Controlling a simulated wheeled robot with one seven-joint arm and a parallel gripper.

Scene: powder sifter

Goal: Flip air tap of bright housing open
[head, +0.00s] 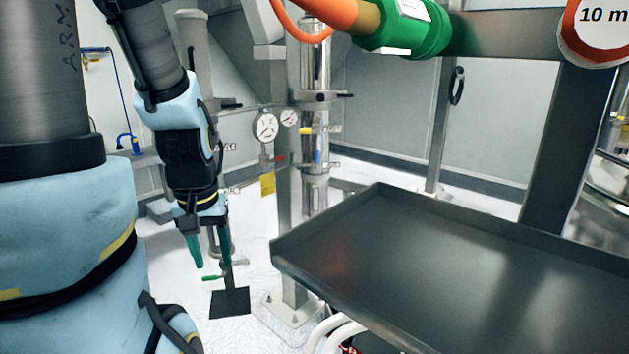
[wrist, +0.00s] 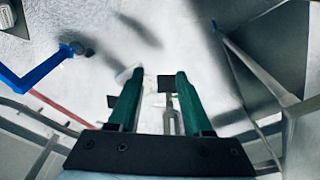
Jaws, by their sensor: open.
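The bright housing (head: 316,62) is a polished steel upright cylinder behind the middle of the head view. Small coloured parts sit on and beside it: a blue one (head: 318,157), a yellow one (head: 306,131) and a red one (head: 280,158). I cannot tell which is the air tap or how it is set. My gripper (head: 210,262) hangs pointing down, left of and apart from the housing. In the wrist view its two green fingers (wrist: 159,76) are spread, with nothing visibly clamped. A thin metal fork shape (wrist: 170,112) shows between them, at unclear depth.
A dark metal tray table (head: 450,262) fills the right front. Two round gauges (head: 265,125) and a steel post (head: 290,255) stand between my gripper and the housing. A green lever (head: 212,278) is low near my fingers. A blue bent part (wrist: 38,73) shows left in the wrist view.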

